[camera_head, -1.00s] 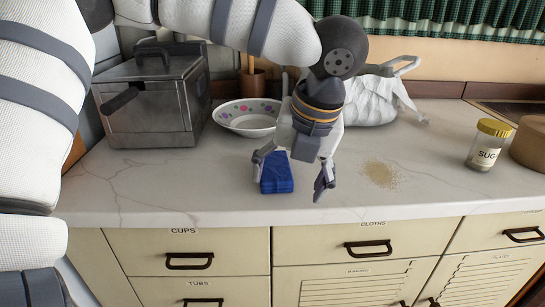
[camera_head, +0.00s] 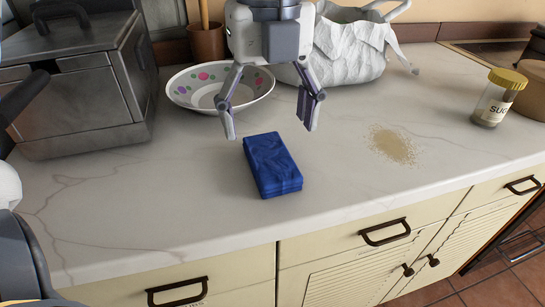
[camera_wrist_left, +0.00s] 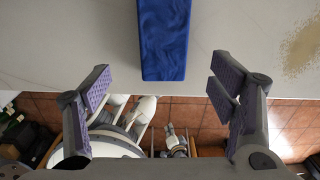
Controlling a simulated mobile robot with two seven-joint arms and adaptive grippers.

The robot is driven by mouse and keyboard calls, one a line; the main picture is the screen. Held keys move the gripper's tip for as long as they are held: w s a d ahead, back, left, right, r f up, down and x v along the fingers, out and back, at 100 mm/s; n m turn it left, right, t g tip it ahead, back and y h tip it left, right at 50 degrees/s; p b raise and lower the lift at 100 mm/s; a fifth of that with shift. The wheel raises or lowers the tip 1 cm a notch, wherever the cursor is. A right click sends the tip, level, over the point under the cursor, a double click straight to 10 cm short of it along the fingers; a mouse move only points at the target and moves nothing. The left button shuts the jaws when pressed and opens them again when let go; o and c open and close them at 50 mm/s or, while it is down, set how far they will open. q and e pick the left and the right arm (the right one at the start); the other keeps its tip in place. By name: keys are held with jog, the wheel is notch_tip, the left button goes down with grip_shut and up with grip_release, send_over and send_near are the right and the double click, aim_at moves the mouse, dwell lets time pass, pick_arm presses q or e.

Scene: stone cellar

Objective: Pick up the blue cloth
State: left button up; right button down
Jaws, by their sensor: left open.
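The blue cloth (camera_head: 272,163) lies folded in a flat block on the pale marble counter in the head view. My left gripper (camera_head: 270,131) is open and empty above the counter, its two fingers apart, just behind and above the cloth. In the left wrist view the cloth (camera_wrist_left: 163,38) shows at the top middle, beyond the open fingers (camera_wrist_left: 162,85) and roughly centred between them. The cloth's far end is cut off there. My right gripper is not in view.
A patterned bowl (camera_head: 221,86) and a crumpled white bag (camera_head: 345,50) stand behind. A metal box (camera_head: 80,90) is at left. Tan crumbs (camera_head: 394,144) and a sugar jar (camera_head: 497,99) are at right. The counter's front edge is close to the cloth.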

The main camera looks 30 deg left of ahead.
aim_at(271, 155)
pick_arm(q)
jog(key=f, duration=0.2)
jog(key=f+b, duration=0.1)
jog(key=f, duration=0.2)
jog(key=w+f, duration=0.1)
jog(key=f, duration=0.1)
jog(key=shift+w+a+f+b, duration=0.1)
jog(key=shift+a+f+b, duration=0.15)
jog(key=shift+a+b, duration=0.15)
jog(key=shift+r, duration=0.15)
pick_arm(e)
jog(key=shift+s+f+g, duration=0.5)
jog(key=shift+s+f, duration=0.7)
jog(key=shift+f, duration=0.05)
pick_arm(q)
jog(key=c, duration=1.1)
